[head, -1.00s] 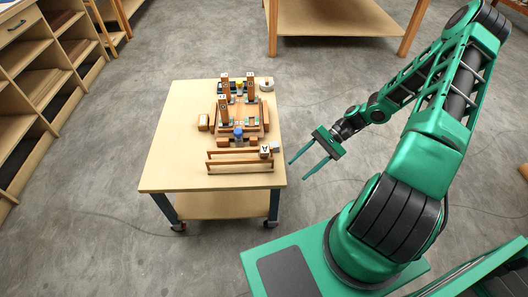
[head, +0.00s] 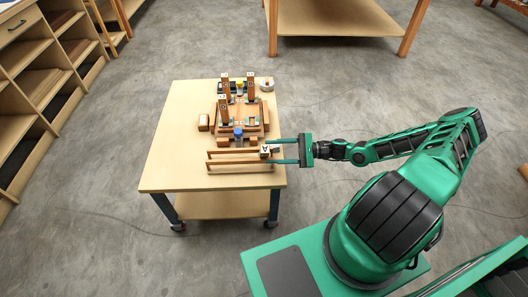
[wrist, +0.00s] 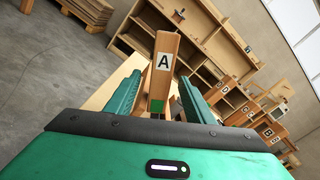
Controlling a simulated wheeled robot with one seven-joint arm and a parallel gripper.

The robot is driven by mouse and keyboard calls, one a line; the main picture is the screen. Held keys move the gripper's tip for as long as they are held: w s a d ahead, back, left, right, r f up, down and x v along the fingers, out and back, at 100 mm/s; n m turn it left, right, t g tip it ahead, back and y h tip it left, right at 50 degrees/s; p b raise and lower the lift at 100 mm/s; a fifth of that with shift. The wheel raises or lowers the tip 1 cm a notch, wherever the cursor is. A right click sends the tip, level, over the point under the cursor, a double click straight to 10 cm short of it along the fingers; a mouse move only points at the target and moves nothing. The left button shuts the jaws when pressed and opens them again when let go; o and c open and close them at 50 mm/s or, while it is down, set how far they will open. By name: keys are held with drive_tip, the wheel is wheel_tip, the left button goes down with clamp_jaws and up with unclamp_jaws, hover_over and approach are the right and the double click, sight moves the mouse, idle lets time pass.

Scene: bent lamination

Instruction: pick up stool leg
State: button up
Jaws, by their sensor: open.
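The stool leg is a wooden bar with a white label "A" (head: 265,149); its labelled end lies at the right end of a low wooden rack (head: 225,164) on the table. In the wrist view the leg (wrist: 165,50) stands out between my fingers, with a green patch near its lower end. My gripper (head: 272,151) reaches in from the right, level with the labelled end, its two green fingers apart on either side of it. In the wrist view (wrist: 160,82) there are gaps beside the leg; I cannot tell whether either finger touches it.
A blue-topped item (head: 238,132) and small wooden blocks (head: 204,122) are close by. A round white container (head: 266,83) is at the back. The table's (head: 165,150) left side is clear.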

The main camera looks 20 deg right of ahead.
drive_tip(key=shift+x, duration=4.1)
drive_tip(key=shift+w+d+f, duration=0.1)
drive_tip(key=shift+w, duration=0.05)
clamp_jaws()
